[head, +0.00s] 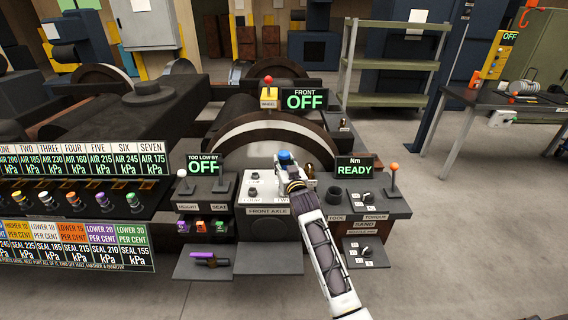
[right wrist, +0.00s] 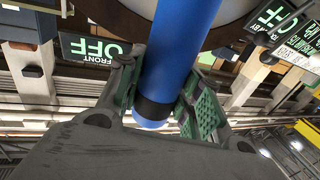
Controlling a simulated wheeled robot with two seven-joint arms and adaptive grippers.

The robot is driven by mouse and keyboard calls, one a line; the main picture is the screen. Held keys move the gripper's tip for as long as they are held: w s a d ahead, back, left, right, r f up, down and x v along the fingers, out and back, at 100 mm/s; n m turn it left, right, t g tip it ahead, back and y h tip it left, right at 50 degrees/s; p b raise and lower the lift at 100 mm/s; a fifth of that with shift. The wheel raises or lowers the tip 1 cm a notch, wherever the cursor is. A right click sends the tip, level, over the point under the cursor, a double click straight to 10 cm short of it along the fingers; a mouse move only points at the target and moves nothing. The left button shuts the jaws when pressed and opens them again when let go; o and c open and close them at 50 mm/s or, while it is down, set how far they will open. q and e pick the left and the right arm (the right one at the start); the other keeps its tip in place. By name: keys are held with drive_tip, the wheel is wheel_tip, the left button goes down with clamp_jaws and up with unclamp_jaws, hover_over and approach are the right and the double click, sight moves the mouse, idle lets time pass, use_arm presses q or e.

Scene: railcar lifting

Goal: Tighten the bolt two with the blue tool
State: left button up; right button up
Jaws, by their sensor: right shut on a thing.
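The blue tool (head: 285,155) shows as a small blue top above the front axle panel (head: 268,222). In the right wrist view the tool is a thick blue rod (right wrist: 184,45) with a black band. My right gripper (head: 287,167) is shut on the tool, with its green-padded fingers on either side of the rod; it also shows in the right wrist view (right wrist: 162,88). A bolt-like fitting (head: 253,176) stands on the panel left of the gripper. Bolt two is hidden behind my gripper and wrist; I cannot tell whether the tool touches it. My left gripper is out of view.
The readout right of the panel (head: 355,168) says Nm READY. The front wheel readout (head: 304,99) and the "too low by" readout (head: 203,166) say OFF. An orange-topped lever (head: 393,178) stands at right. The floor at right (head: 450,240) is clear.

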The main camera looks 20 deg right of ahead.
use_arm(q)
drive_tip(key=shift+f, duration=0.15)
use_arm(e)
drive_tip(key=shift+f, duration=0.55)
idle(1.1)
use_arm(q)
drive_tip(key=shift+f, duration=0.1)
